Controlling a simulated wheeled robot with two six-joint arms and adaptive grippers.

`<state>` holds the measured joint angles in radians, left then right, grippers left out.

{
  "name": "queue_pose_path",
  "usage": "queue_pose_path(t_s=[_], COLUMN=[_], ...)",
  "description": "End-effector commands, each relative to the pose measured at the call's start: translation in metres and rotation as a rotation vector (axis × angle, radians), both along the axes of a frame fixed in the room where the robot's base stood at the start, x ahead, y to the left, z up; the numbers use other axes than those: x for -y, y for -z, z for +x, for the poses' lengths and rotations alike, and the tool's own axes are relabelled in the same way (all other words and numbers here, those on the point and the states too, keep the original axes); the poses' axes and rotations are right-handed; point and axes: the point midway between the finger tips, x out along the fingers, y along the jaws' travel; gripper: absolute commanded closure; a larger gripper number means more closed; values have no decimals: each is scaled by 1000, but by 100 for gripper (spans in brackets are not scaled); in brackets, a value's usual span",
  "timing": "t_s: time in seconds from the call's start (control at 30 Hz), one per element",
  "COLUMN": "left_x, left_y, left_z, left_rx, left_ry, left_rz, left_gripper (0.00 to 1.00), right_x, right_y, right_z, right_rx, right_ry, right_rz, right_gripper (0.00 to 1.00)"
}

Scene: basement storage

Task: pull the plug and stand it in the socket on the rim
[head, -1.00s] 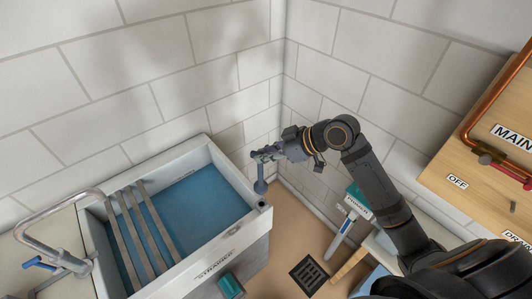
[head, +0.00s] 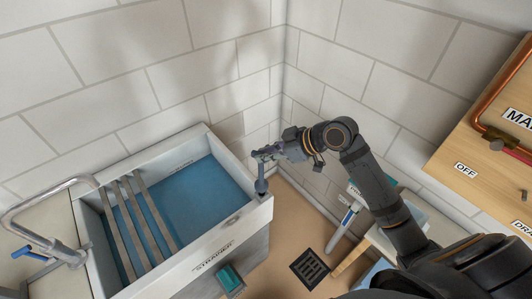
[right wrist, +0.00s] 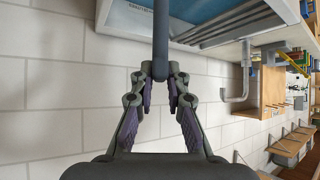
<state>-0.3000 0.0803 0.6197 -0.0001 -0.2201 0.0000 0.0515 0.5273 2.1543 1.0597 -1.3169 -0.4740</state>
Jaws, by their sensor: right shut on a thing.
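My right gripper (head: 264,155) is shut on the plug (head: 261,185), a dark grey piece with a thin stem and a thicker lower end. In the head view the plug hangs upright at the right front corner of the sink (head: 222,241). In the right wrist view the gripper (right wrist: 160,76) has its fingers closed around the grey stem (right wrist: 160,35). A small dark spot (head: 234,220) shows on the front rim. I cannot tell if it is the socket, or whether the plug touches the rim. My left gripper is out of view.
Blue water (head: 190,210) lies in the sink beside grey bars (head: 150,222). A bent tap (head: 50,195) stands at left. Tiled walls meet closely behind my right gripper. A wooden panel (head: 485,155) and a floor drain (head: 309,269) are at right.

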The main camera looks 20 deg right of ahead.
Motion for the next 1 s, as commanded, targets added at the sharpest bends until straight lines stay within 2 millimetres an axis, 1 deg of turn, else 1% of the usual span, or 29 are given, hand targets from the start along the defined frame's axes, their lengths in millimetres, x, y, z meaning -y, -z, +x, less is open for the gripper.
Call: queue_pose_path(t_s=[1.0], left_x=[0], left_y=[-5], left_z=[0], left_rx=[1], left_ry=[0], left_rz=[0], left_gripper=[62], right_x=[0], right_y=[0], right_z=[0], right_rx=[1], right_ry=[0], right_rz=[1], right_gripper=[100])
